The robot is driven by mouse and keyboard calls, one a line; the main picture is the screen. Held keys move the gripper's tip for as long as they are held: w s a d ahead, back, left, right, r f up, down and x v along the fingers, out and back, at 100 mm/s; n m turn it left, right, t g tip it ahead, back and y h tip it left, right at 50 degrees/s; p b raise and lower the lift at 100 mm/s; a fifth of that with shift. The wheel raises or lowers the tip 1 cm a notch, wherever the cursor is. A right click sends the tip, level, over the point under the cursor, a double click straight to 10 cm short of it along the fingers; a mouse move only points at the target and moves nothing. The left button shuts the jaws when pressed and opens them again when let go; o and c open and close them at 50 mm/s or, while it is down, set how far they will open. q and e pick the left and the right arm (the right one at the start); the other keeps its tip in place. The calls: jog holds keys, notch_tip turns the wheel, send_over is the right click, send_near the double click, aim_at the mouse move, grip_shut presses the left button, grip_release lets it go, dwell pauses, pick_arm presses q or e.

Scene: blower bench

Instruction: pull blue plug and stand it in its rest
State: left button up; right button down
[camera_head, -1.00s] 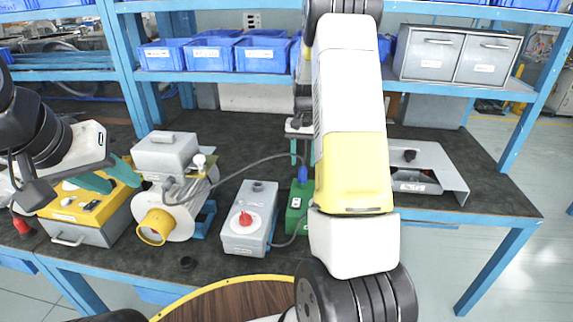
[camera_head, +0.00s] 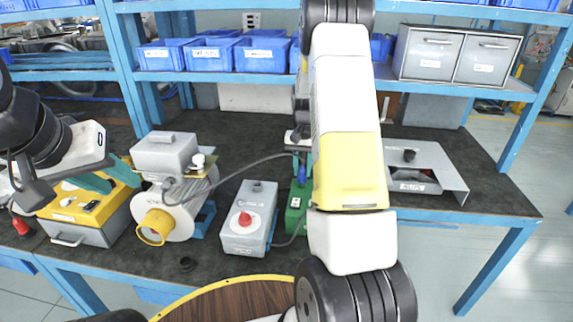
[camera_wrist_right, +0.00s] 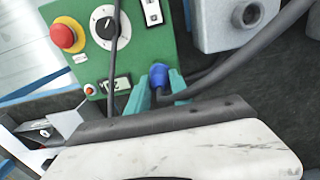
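The blue plug (camera_wrist_right: 159,77) stands at the edge of the green box (camera_wrist_right: 95,50) in the right wrist view, with a dark cable leading off it. It also shows in the head view (camera_head: 301,177), beside my right arm. My right gripper (camera_wrist_right: 160,88) has its teal fingers on both sides of the plug, with no clear gap. Whether the plug is still seated is hidden. My left gripper (camera_head: 110,177) is open and empty above a yellow-topped grey box (camera_head: 78,218). I cannot make out the plug's rest.
A grey box with a red knob (camera_head: 248,218) stands left of the green box. The blower (camera_head: 168,190) is further left. A grey bracketed tray (camera_head: 428,165) lies at right. My right arm covers the middle of the bench.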

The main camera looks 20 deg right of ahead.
jog(key=shift+r, duration=0.7)
dwell(0.6)
jog(key=shift+r, duration=1.7)
